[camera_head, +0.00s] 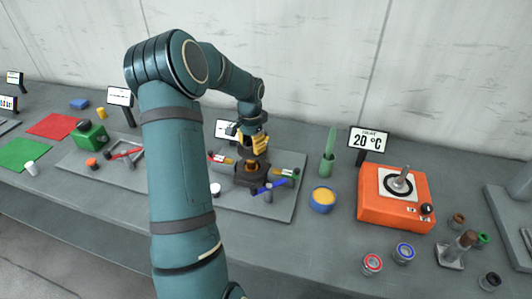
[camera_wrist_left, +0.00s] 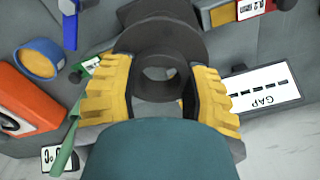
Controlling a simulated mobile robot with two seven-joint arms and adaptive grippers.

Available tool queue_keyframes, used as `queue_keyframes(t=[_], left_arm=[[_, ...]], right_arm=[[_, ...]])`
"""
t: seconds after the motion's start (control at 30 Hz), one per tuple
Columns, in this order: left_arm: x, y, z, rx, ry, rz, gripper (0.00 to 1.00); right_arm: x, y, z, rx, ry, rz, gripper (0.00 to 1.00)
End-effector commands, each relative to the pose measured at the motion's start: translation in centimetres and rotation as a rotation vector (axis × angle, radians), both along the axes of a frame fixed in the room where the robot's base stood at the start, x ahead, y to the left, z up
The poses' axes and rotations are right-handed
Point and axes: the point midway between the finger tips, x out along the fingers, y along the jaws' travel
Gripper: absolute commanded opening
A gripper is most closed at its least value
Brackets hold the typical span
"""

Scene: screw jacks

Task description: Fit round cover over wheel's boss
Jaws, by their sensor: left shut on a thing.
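My left gripper (camera_head: 254,143) has yellow fingers and points down over the dark jack (camera_head: 251,178) on the grey plate. In the left wrist view, its fingers (camera_wrist_left: 160,88) are shut on the sides of a dark round piece with a central hole, which looks like the round cover (camera_wrist_left: 160,52). Other dark round parts lie close behind it. My right gripper is not in view.
A blue pot with yellow contents (camera_head: 322,200), a green pointed tool (camera_head: 329,150) and an orange hotplate (camera_head: 372,208) stand to the right. A gap sign (camera_wrist_left: 262,90) stands close by.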

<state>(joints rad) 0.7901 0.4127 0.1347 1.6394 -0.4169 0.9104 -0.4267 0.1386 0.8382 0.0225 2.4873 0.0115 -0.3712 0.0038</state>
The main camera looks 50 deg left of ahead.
Motion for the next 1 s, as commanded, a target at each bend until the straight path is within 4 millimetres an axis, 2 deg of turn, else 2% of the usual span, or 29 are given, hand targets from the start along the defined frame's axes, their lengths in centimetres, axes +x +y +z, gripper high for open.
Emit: queue_keyframes(t=[0.37,1.0], left_arm=[[-0.1,0.3,-0.9,0.0,-0.001,0.009,0.05],[-0.1,0.3,-4.3,0.0,0.0,0.009,0.05]], right_arm=[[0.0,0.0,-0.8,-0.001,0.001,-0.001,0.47],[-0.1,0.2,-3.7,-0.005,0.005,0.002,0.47]])
